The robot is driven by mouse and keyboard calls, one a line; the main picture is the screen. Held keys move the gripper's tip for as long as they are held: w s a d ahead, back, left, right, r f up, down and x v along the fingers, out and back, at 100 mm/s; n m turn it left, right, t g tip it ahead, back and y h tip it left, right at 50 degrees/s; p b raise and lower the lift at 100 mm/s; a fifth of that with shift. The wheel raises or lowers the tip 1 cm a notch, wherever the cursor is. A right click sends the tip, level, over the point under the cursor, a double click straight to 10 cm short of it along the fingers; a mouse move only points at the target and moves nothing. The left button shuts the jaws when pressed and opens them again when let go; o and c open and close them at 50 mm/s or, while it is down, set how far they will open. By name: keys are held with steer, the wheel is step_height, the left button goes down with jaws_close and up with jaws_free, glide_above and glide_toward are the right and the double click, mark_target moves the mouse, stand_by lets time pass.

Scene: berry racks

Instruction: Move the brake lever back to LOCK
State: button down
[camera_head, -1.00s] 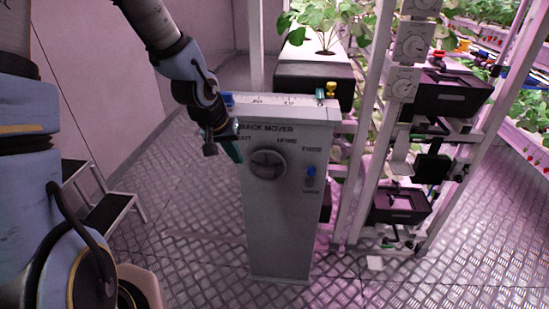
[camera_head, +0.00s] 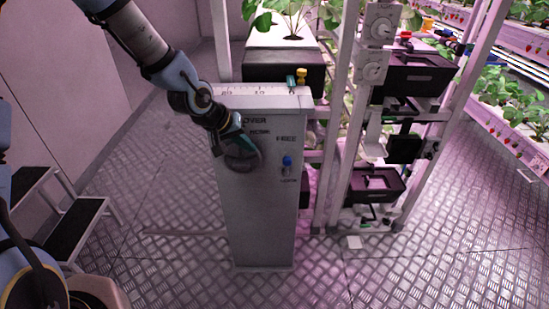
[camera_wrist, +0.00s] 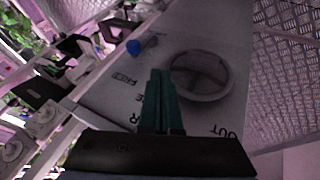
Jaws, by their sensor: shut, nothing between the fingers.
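The brake lever is a small lever with a blue knob (camera_head: 287,160) on the right of the grey panel (camera_head: 258,215). It sits between the FREE label above and the smaller label below, which is too small to read now. The blue knob also shows in the wrist view (camera_wrist: 133,47), left of and beyond my fingertips. My gripper (camera_head: 253,153) is shut and empty, with green fingers, in front of the panel left of the lever. The fingers (camera_wrist: 160,74) are apart from the knob and partly cover the round dial (camera_head: 241,160) in the head view.
The round dial shows clearly in the wrist view (camera_wrist: 201,76), right of my fingers. A rack (camera_head: 332,150) with black trays stands right of the panel. A black planter (camera_head: 285,72) is behind it. A step stool (camera_head: 75,228) stands left; the metal floor in front is clear.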

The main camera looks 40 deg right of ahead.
steer(key=shift+s+d+f+p, duration=0.35)
steer(key=shift+d+f+p, duration=0.15)
steer(key=shift+d+f, duration=0.75)
steer(key=shift+s+d+f+p, duration=0.35)
steer(key=shift+d+f+p, duration=0.1)
steer(key=shift+d+f, duration=0.85)
steer(key=shift+s+d+f+p, duration=0.35)
steer(key=shift+d+f+p, duration=0.15)
steer(key=shift+d+f, duration=0.75)
steer(key=shift+d+r, duration=0.15)
